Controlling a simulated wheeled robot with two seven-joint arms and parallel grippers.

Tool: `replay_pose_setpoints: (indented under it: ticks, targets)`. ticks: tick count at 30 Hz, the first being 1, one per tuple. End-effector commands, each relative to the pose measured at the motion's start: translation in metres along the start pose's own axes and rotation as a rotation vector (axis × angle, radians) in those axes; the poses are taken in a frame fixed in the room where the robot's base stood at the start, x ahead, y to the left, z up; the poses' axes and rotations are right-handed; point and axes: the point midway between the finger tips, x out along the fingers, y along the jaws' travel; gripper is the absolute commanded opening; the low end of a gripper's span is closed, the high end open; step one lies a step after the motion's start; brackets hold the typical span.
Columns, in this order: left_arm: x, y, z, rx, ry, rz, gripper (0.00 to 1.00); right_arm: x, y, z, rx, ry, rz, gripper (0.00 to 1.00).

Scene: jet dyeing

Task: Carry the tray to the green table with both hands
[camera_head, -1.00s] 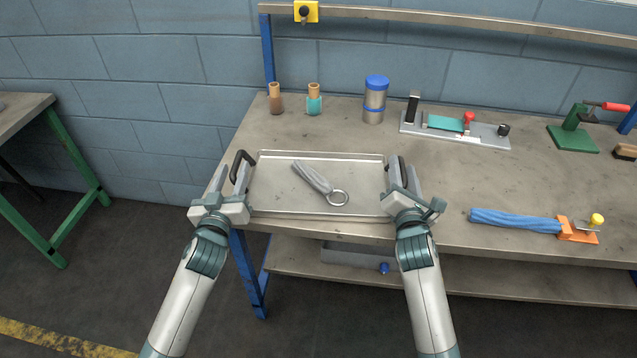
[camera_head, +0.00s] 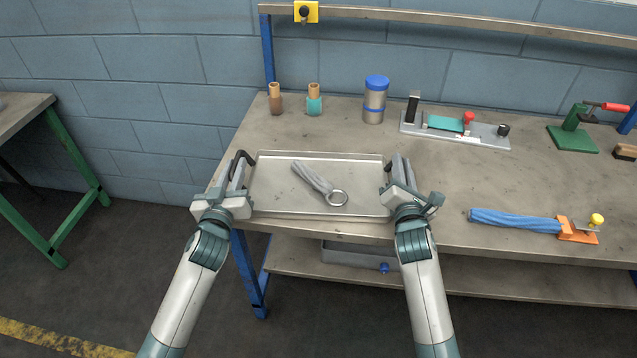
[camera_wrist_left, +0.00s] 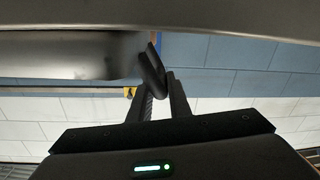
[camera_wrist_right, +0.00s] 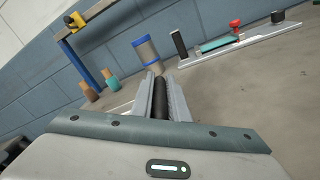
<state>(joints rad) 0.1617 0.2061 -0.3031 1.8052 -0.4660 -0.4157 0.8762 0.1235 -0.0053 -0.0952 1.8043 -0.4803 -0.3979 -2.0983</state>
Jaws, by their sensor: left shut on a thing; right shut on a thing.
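The metal tray (camera_head: 290,200) lies at the front left of the workbench in the head view, with a grey fabric strip and ring (camera_head: 318,183) on it. Each side has a black handle. My left gripper (camera_head: 238,172) is shut on the tray's left handle, which shows between the fingers in the left wrist view (camera_wrist_left: 152,72). My right gripper (camera_head: 396,172) is shut on the right handle, seen between the fingers in the right wrist view (camera_wrist_right: 161,98). The green table (camera_head: 75,212), with green legs and a grey top, stands at the far left, mostly out of view.
Two small bottles (camera_head: 314,100) and a blue-lidded canister (camera_head: 375,100) stand behind the tray on the workbench (camera_head: 440,190). A fixture (camera_head: 455,128) and a blue fabric roll (camera_head: 515,220) lie to the right. Open floor separates the bench and green table.

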Motion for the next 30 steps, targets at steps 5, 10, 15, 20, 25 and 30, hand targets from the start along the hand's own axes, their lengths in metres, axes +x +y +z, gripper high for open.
replay_pose_setpoints:
  ticks: [5,10,15,20,25,30]
  targets:
    - [0.000,-0.001,-0.003,0.003,0.001,-0.002,0.00,0.000,0.000,0.003,0.000,0.000,-0.001,0.00]
    - [0.000,0.000,-0.012,0.004,0.001,-0.003,0.00,0.000,0.005,0.010,0.000,-0.001,-0.001,0.00]
    - [0.000,0.002,-0.025,0.005,0.001,-0.004,0.00,0.000,0.012,0.021,0.000,-0.002,-0.001,0.00]
    - [0.000,0.004,-0.036,0.005,0.001,-0.004,0.00,0.000,0.019,0.032,0.000,-0.002,-0.001,0.00]
    - [0.000,0.006,-0.046,0.006,0.001,-0.005,0.00,0.000,0.024,0.040,0.000,-0.003,-0.001,0.00]
    - [0.000,0.006,-0.050,0.006,0.001,-0.006,0.00,0.000,0.026,0.044,0.000,-0.003,-0.001,0.00]
